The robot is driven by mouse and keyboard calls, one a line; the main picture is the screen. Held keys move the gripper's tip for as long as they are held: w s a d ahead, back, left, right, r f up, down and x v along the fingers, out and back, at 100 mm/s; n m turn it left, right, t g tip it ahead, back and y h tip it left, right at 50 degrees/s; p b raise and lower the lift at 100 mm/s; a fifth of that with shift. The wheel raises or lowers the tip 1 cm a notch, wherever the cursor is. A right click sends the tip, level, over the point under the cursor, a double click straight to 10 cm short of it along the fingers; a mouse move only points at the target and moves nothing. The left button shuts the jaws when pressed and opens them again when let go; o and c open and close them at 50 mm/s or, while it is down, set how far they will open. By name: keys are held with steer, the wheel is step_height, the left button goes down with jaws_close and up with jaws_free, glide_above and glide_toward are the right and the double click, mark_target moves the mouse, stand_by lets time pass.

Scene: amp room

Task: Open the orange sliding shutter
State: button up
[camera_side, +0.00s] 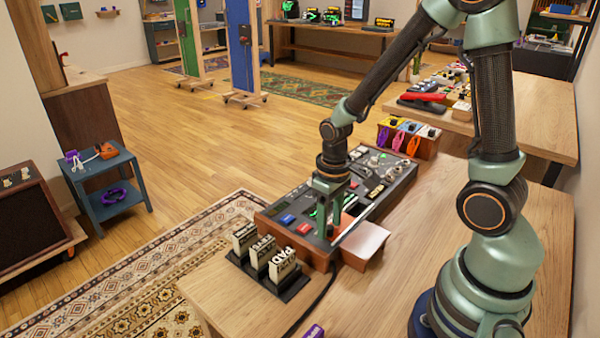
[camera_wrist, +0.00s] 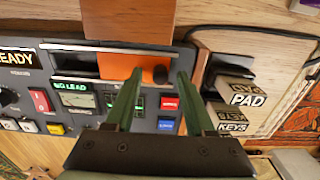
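The orange sliding shutter (camera_wrist: 118,66) shows in the wrist view, set in a dark slot with a pale rail along its upper edge in the picture. My gripper (camera_wrist: 160,84) is open, with one finger on each side of the knob as seen in that view. I cannot tell how deep the fingertips reach or whether they touch it.
An orange-brown ledge (camera_side: 365,243) juts from the console's near edge. A black rack with PAD and KEYS blocks (camera_side: 282,266) stands beside it. Red and blue buttons (camera_wrist: 168,103) sit close to the right finger. The wooden tabletop (camera_side: 420,220) is clear towards my base.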

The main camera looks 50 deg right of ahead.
step_height(320, 180, up, 12)
stand_by(0.7)
step_height(320, 180, up, 6)
steer(key=t, duration=0.5)
glide_above(330, 226)
steer(key=s+a, duration=0.2)
steer(key=a, duration=0.1)
steer(key=shift+s+a+r+t, duration=0.15)
steer(key=shift+r+t, duration=0.15)
steer(key=shift+r, duration=0.15)
